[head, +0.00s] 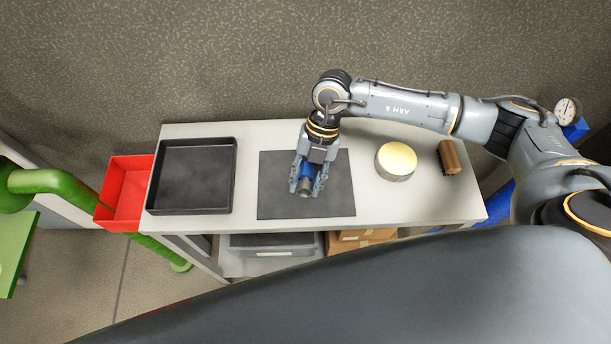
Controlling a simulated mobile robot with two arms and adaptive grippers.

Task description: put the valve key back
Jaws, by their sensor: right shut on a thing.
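My right gripper (306,188) points down over the dark mat (334,203) in the middle of the grey bench. It is shut on a small blue piece with a dark round end (305,184), most likely the valve key. The fingers hide most of this piece, so its full shape does not show. I cannot tell whether it touches the mat. My left gripper is not in view.
A black tray (238,160) and a red bin (113,206) are on the left. A brass-topped round tin (396,161) and a brown block (449,157) stand on the right. A gauge (567,111) and green pipe (50,181) lie beyond the bench (410,207).

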